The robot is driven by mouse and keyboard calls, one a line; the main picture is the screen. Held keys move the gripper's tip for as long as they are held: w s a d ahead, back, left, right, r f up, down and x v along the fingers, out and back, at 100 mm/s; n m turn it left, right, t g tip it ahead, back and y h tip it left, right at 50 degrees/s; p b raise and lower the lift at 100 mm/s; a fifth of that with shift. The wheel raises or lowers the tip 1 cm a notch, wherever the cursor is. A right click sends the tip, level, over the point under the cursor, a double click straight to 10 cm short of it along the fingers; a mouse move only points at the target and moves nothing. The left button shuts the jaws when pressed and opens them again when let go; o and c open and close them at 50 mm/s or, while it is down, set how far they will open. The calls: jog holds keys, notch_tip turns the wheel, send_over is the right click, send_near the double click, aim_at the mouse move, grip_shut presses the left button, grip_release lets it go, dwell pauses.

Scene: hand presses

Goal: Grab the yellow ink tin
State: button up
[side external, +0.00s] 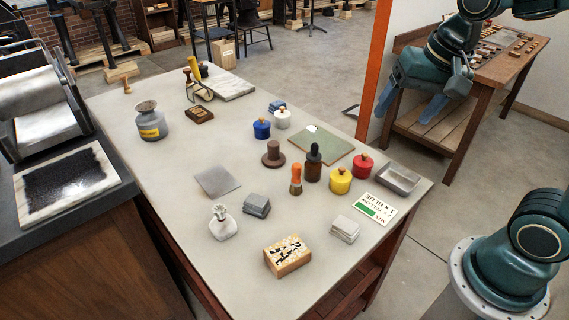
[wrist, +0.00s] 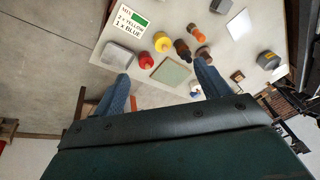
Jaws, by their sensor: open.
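The yellow ink tin (side external: 340,181) stands upright on the pale table, between a dark dropper bottle and the red tin (side external: 361,164). It also shows in the wrist view (wrist: 162,43), beyond my fingertips and uncovered. My gripper (side external: 406,108) is open and empty. It hangs in the air beyond the table's far right edge, above and apart from the tin. In the wrist view its two blue fingers (wrist: 164,80) are spread wide with the green mat seen between them.
Close to the yellow tin stand the dropper bottle (side external: 313,164), an orange-handled tool (side external: 296,180), a metal tray (side external: 398,178) and a mix card (side external: 374,208). The green mat (side external: 318,147) lies behind. Blue (side external: 262,129) and white (side external: 282,119) tins stand farther back. The near right corner is clear.

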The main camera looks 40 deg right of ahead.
jog(key=w+d+f+m+g, duration=0.2)
jog(key=w+f+m, duration=0.45)
jog(key=w, duration=0.25)
jog(key=m+g, duration=0.2)
jog(key=m, duration=0.6)
send_near(341, 172)
jog(key=d, duration=0.1)
jog(key=shift+w+r, duration=0.25)
jog(key=shift+r, duration=0.2)
jog(key=shift+f, duration=0.1)
jog(key=shift+f, duration=4.2)
jog(key=shift+s+f, duration=0.2)
jog(key=shift+f, duration=2.4)
